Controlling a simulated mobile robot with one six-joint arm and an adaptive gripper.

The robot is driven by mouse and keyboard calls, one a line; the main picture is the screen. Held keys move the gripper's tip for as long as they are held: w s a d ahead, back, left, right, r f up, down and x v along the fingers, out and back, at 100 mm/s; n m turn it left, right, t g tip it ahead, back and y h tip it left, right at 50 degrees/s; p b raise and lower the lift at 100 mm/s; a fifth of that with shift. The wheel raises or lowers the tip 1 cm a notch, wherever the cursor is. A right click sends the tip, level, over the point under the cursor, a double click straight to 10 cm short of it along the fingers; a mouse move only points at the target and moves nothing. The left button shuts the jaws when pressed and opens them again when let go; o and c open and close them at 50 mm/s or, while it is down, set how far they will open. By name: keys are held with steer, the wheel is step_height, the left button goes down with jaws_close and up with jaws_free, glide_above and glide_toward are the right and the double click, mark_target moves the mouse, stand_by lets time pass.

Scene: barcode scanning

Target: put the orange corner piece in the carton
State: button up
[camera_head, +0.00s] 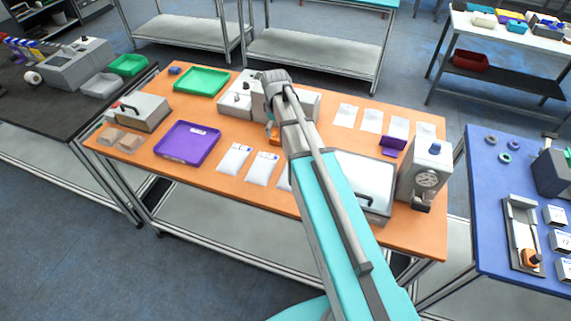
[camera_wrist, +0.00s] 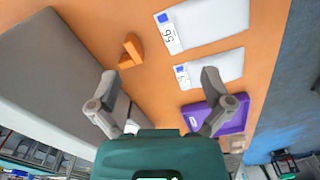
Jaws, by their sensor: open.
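The orange corner piece (camera_wrist: 131,51) stands on the orange table in the wrist view, with an upright part and a flat part. It lies ahead of my gripper (camera_wrist: 159,80), apart from it and nearer the left finger. The fingers are spread wide with nothing between them. In the head view the piece (camera_head: 276,139) shows as a small orange patch beside my gripper, which my arm largely hides. I cannot clearly tell which thing is the carton. A large grey-white box (camera_wrist: 55,85) fills the left of the wrist view, close to the left finger.
White labelled bags (camera_head: 235,158) lie in front of the piece. A purple tray (camera_head: 187,143) and a green tray (camera_head: 202,81) are to the left. A grey case (camera_head: 138,111) and brown packets (camera_head: 110,136) sit at the left end. A scanner-like machine (camera_head: 427,175) stands right.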

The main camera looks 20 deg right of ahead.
steer(key=s+a+m, duration=0.1)
steer(key=s+m, duration=0.6)
steer(key=s, duration=1)
steer(key=shift+s+a, duration=0.2)
steer(key=shift+a, duration=0.15)
steer(key=shift+w, duration=0.1)
steer(key=m, duration=0.7)
glide_above(274, 139)
steer(key=shift+a+r+p, duration=0.1)
steer(key=shift+r+p, duration=0.3)
steer(key=shift+p, duration=0.05)
steer(key=shift+f, duration=0.1)
step_height(274, 139, down, 8)
steer(key=b, duration=0.8)
steer(key=shift+f+b, duration=0.2)
steer(key=shift+b, duration=0.15)
steer(key=shift+f, duration=0.1)
